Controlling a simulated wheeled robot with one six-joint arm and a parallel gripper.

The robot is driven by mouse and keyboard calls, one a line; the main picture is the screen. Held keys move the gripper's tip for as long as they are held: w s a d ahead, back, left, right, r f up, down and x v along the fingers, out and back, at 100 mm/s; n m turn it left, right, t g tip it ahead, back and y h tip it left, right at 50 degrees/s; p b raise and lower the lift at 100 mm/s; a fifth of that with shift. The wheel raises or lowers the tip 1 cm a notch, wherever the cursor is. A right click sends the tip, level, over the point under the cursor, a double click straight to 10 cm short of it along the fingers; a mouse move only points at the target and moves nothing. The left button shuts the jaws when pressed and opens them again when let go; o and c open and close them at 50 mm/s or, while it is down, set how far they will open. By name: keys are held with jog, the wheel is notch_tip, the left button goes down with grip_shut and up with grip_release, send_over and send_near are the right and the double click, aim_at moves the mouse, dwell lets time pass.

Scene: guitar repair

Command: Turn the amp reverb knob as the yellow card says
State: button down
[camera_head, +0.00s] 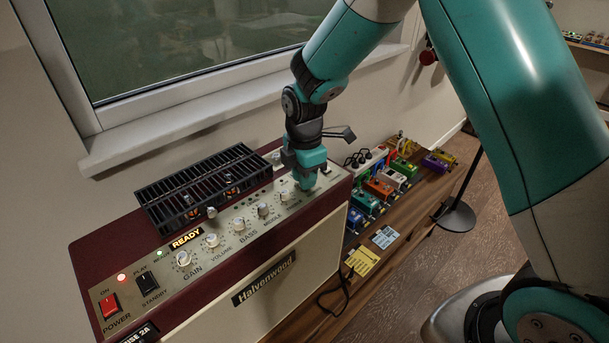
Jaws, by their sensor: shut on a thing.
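The amp (190,316) is a dark red and cream cabinet with a metal control panel on its top front edge. A row of knobs runs along the panel, with gain (183,258) and volume (212,240) at the left end. My gripper (306,183) points down at the right end of the row and is shut on a knob there. That knob is mostly hidden by the fingers, and its label is too small to read. The yellow card (362,262) lies on the wooden bench right of the amp. Its writing is too small to read.
A black grille cage (200,182) stands on the amp's top behind the knobs. A red power switch (109,304) and a black standby switch (147,283) are at left. A blue card (385,237) and several coloured pedals (379,187) sit on the bench (398,256). A window sill is behind.

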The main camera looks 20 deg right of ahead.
jog(key=m, duration=0.4)
jog(key=shift+m, duration=0.3)
jog(key=m, duration=0.3)
jog(key=shift+m, duration=0.4)
jog(key=m, duration=1.5)
jog(key=shift+w, duration=0.1)
jog(key=m, duration=0.6)
jog(key=shift+d+m, duration=0.1)
jog(key=shift+m, duration=0.2)
jog(key=shift+r, duration=0.1)
jog(key=c, duration=1)
grip_release()
